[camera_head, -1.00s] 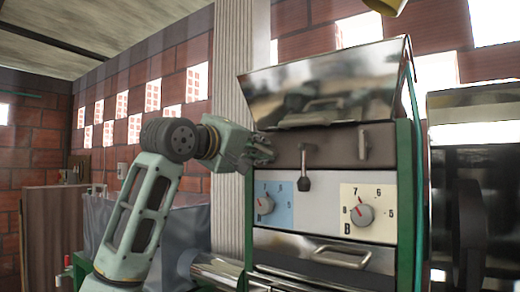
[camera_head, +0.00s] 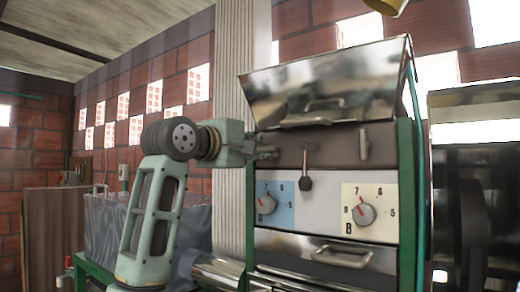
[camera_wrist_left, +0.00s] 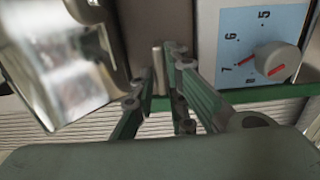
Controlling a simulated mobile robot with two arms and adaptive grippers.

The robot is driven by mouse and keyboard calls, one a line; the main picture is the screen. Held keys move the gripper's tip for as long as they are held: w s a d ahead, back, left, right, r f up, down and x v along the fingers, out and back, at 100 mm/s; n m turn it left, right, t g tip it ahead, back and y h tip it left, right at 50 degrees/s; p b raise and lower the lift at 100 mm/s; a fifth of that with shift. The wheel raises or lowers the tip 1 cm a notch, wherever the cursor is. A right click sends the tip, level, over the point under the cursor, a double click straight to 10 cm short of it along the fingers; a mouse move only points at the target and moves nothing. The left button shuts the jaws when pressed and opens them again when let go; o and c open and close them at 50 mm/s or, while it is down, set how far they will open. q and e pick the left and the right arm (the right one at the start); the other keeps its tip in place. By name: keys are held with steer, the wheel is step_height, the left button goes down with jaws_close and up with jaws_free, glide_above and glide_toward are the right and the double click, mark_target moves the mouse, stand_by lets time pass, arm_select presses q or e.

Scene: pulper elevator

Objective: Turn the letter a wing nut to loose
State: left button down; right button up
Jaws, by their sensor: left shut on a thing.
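The machine's dark strip carries the letter A wing nut on the left, mostly hidden by my left gripper (camera_head: 268,153) in the head view. In the left wrist view, a grey upright metal piece, which appears to be this wing nut (camera_wrist_left: 158,68), stands between the fingertips of my left gripper (camera_wrist_left: 163,68). The gripper is shut on it, reaching in from the left. A similar upright piece, the right wing nut (camera_head: 363,144), is on the same strip. My right gripper is in neither view.
Below the strip are the A dial (camera_head: 266,205) on a blue plate and the B dial (camera_head: 366,214) on a cream plate. A black-knobbed lever (camera_head: 305,183) hangs between them. The shiny hopper (camera_head: 330,85) overhangs the strip closely.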

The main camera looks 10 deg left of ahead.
arm_select(q)
steer(key=shift+w+f, duration=0.15)
steer(key=shift+f, duration=0.25)
steer(key=c, duration=2.2)
jaws_free()
steer(key=o, duration=0.4)
steer(key=shift+s+a+r, duration=0.1)
steer(key=shift+s+a, duration=0.05)
steer(key=shift+s, duration=0.05)
steer(key=shift+c, duration=0.2)
steer(key=shift+w, duration=0.1)
steer(key=shift+s+r, duration=0.15)
steer(key=shift+s, duration=0.15)
steer(key=v, duration=1.1)
steer(key=shift+s+a, duration=0.15)
steer(key=shift+a, duration=0.05)
